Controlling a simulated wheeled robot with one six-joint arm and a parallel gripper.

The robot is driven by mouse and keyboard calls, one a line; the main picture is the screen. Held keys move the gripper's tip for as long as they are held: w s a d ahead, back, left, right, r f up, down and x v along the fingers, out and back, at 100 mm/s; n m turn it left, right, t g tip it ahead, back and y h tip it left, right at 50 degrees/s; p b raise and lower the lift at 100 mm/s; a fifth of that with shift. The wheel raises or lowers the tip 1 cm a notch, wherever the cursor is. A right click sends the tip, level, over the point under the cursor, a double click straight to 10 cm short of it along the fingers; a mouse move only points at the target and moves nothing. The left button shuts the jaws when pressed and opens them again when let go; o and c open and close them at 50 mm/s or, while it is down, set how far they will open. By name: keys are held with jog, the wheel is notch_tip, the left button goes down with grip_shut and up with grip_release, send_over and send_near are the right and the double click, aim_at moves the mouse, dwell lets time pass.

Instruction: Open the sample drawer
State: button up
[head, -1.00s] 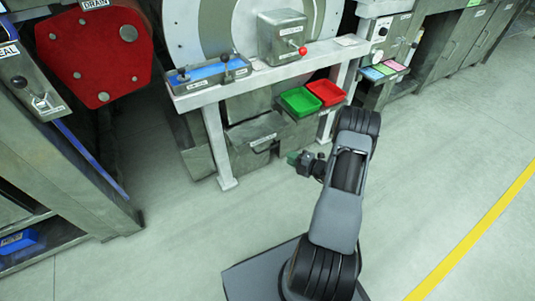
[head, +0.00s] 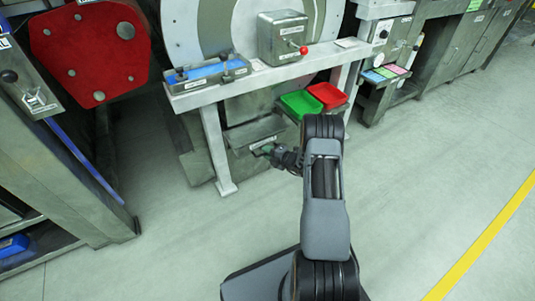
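A grey metal drawer (head: 242,164) with a small pale label and a handle on its front sits low under the white-topped bench. I take it to be the sample drawer; its label is too small to read. Its front looks shut, though my arm hides part of its right side. My gripper (head: 266,151) is at the drawer's front, close to the handle and label. It is small and dark here, and I cannot tell whether its fingers touch the handle or are open or shut.
The bench (head: 218,97) carries a blue tray (head: 207,74) and a grey box with a red knob (head: 303,50). Green (head: 299,104) and red (head: 328,95) trays sit right of the drawer. A bench leg (head: 216,150) stands at left. The floor in front is clear.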

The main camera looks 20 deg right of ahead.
jog(key=shift+c, duration=0.4)
grip_shut()
